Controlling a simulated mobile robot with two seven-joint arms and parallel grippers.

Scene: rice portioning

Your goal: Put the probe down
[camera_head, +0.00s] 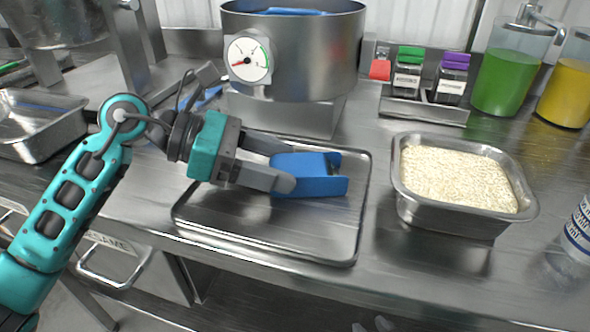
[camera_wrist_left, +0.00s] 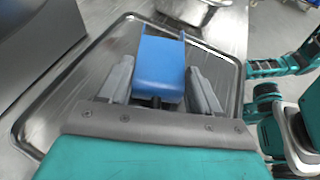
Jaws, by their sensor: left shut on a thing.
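My left gripper (camera_head: 285,171) is shut on a blue scoop-shaped piece (camera_head: 312,186). In the left wrist view, the blue piece (camera_wrist_left: 160,67) lies between the two grey fingers (camera_wrist_left: 157,92), with a short dark stub at its near end. The piece is over the flat metal tray (camera_head: 225,213); I cannot tell whether it touches it. I cannot make out a separate thin probe. Two small grey tips at the bottom edge of the head view seem to belong to my right gripper (camera_head: 371,326); most of it is cut off.
A metal pan of rice (camera_head: 446,222) stands right of the tray. A big pot with a dial (camera_head: 305,60) is behind it. A rack of shakers (camera_head: 424,110), green (camera_head: 508,85) and yellow (camera_head: 568,90) containers stand at the back right. Counter between tray and pan is clear.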

